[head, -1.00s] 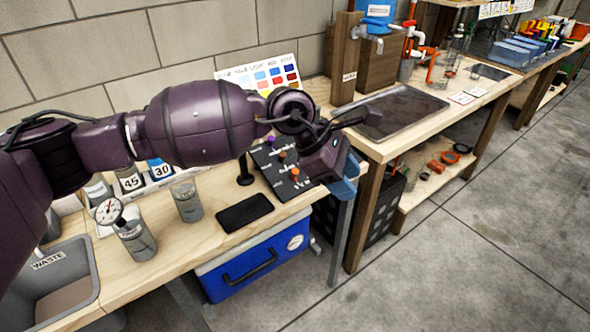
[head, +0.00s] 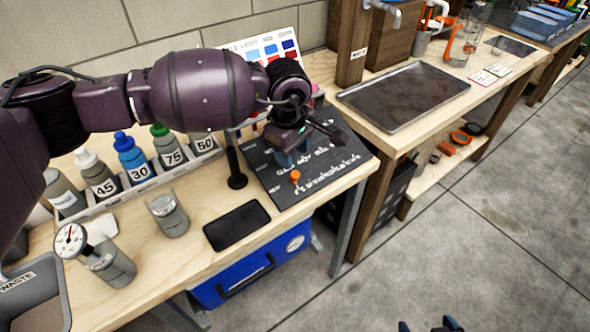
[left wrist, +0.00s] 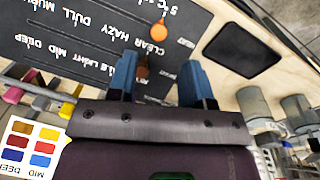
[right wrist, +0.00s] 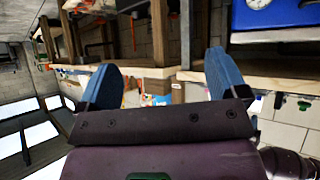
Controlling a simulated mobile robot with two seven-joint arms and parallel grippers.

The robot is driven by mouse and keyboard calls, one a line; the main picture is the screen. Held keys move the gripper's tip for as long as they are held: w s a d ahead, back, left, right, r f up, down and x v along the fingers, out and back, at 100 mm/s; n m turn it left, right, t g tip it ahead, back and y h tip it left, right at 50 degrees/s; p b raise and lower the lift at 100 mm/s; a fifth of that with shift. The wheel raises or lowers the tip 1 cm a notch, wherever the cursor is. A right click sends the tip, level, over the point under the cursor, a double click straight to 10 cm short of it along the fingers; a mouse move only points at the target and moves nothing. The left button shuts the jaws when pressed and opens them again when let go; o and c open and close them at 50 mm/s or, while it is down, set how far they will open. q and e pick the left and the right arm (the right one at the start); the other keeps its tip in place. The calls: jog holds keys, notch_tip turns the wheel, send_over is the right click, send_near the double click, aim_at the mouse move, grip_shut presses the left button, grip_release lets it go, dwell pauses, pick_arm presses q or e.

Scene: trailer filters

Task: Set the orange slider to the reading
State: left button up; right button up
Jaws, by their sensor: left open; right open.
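The dark slider board (head: 262,165) lies on the bench with white lettered scales. A bright orange knob (head: 295,177) stands on its nearest scale; it also shows in the left wrist view (left wrist: 158,31), beyond the fingertips. My right gripper (right wrist: 165,85) is open and empty, away from the board.
A black pad (head: 237,226), a clear cup (head: 167,214) and a black stand (head: 236,170) are left of the board. Numbered bottles (head: 134,160) stand in a rack behind. A colour chart (head: 275,45) leans behind the board. A grey tray (head: 405,95) lies right.

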aim_at(295, 174)
pick_arm(q)
jog(key=f, duration=0.5)
jog(key=f+b, duration=0.1)
jog(key=f, duration=0.1)
jog(key=shift+w+d+f, duration=0.2)
jog(key=shift+w+f, duration=0.05)
jog(key=shift+w, duration=0.05)
grip_shut()
